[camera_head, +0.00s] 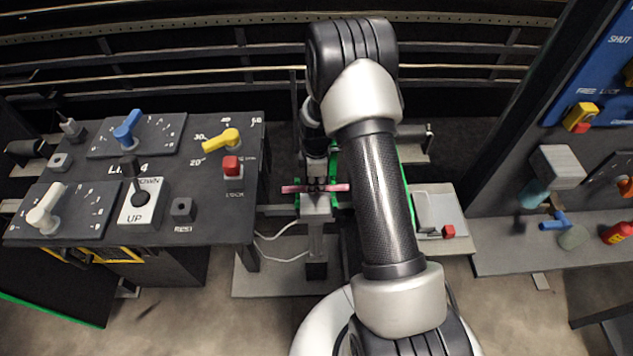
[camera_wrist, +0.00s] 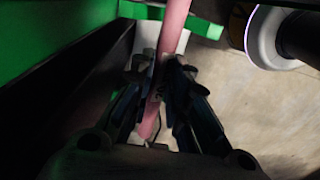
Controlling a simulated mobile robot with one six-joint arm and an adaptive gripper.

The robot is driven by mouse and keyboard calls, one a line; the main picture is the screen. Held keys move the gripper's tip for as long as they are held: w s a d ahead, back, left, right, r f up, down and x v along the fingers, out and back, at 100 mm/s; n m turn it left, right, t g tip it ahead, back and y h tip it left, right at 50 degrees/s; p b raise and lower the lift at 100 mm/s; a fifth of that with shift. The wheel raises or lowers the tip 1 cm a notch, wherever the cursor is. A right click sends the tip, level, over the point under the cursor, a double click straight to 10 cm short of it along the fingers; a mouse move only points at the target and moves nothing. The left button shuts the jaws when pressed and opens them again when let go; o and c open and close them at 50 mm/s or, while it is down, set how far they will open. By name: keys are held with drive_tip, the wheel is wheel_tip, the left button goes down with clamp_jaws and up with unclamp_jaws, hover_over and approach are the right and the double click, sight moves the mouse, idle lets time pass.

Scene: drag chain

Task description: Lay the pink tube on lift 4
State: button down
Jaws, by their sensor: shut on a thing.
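The pink tube (camera_head: 294,188) lies crosswise in my gripper (camera_head: 317,187), left to right in the head view. In the wrist view the pink tube (camera_wrist: 173,28) runs between the two dark fingers of my gripper (camera_wrist: 160,75), which are shut on it. A green-edged frame (camera_head: 334,160) lies close below or beside the gripper, partly hidden by my arm. I cannot tell whether the tube touches it. The panel marked Lift 4 (camera_head: 92,178) stands to the left, with an UP/DOWN lever (camera_head: 139,198).
The panel carries blue (camera_head: 127,130), yellow (camera_head: 222,141) and white (camera_head: 45,212) knobs and a red lock button (camera_head: 232,166). A grey box with a red button (camera_head: 448,231) sits right of my arm. Dark rails run along the back.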

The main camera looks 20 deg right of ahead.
drive_tip(key=shift+f+b, duration=1.25)
drive_tip(key=shift+f, duration=0.8)
drive_tip(key=c, duration=1.5)
unclamp_jaws()
drive_tip(key=shift+o, duration=0.2)
drive_tip(key=shift+r, duration=0.1)
wheel_tip(320, 180, up, 12)
drive_tip(key=shift+f, duration=0.1)
